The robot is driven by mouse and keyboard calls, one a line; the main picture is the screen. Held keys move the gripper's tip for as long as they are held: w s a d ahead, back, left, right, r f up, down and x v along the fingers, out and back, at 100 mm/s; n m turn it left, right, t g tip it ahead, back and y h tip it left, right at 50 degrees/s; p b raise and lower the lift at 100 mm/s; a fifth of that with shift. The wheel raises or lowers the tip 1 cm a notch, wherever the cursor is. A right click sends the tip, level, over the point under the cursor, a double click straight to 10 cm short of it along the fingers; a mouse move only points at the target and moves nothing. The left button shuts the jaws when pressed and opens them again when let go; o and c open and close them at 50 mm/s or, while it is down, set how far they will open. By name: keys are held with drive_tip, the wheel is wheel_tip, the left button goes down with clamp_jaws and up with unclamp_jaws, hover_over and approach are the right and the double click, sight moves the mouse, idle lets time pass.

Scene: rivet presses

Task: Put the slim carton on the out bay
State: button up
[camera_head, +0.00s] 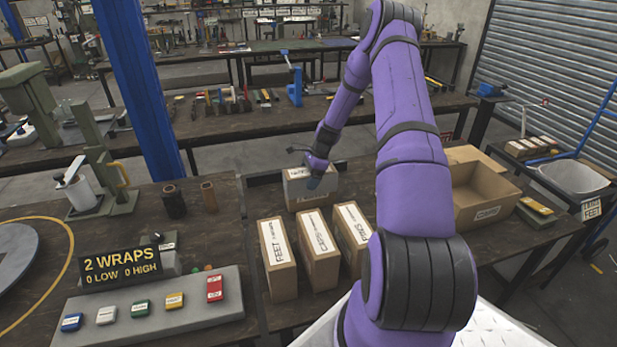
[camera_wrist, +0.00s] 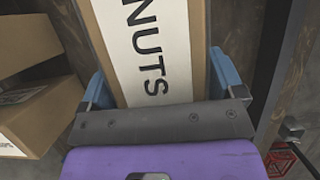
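A brown carton with a white label reading NUTS (camera_wrist: 152,50) fills the space between the blue fingers of my gripper (camera_wrist: 160,78) in the wrist view. In the head view, this carton (camera_head: 298,194) stands upright behind the row of other cartons, with my gripper (camera_head: 318,178) at its top. The fingers flank both sides of it; whether they press on it I cannot tell. Three upright cartons stand in front: FEET (camera_head: 278,262), a middle one (camera_head: 320,252) and a right one (camera_head: 352,238). I cannot make out which place is the out bay.
An open cardboard box (camera_head: 486,208) stands to the right of my arm. A black sign reading 2 WRAPS (camera_head: 120,268) and a grey board with several coloured blocks (camera_head: 190,318) are at the front left. A blue post (camera_head: 142,90) rises behind the left bench.

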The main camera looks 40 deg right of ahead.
drive_tip(key=shift+o, duration=0.7)
drive_tip(key=shift+r, duration=0.15)
drive_tip(key=v, duration=1.2)
drive_tip(key=s+a+r+n+h, duration=0.1)
drive_tip(key=s+a+r+n, duration=0.25)
drive_tip(key=a+r, duration=0.45)
drive_tip(key=s+a+r+n+h, duration=0.15)
drive_tip(key=a+r+n, duration=0.25)
drive_tip(key=a+r, duration=0.4)
drive_tip(key=s+a+r+n+h, duration=0.1)
drive_tip(key=s+a+r+n, duration=0.25)
drive_tip(key=a+r, duration=0.45)
drive_tip(key=s+a+r+n+t, duration=0.1)
drive_tip(key=s+a+r+n, duration=0.2)
drive_tip(key=s, duration=0.4)
drive_tip(key=s+a+r+n+t, duration=0.1)
drive_tip(key=s+a+n, duration=0.3)
drive_tip(key=s, duration=0.4)
drive_tip(key=s+a+r+n+t, duration=0.1)
drive_tip(key=s+a+r+n, duration=0.2)
drive_tip(key=s, duration=0.5)
drive_tip(key=shift+r+n, duration=0.8)
drive_tip(key=shift+n, duration=0.3)
drive_tip(key=shift+s+a+h, duration=0.15)
drive_tip(key=shift+s+h, duration=0.05)
drive_tip(key=shift+h, duration=0.05)
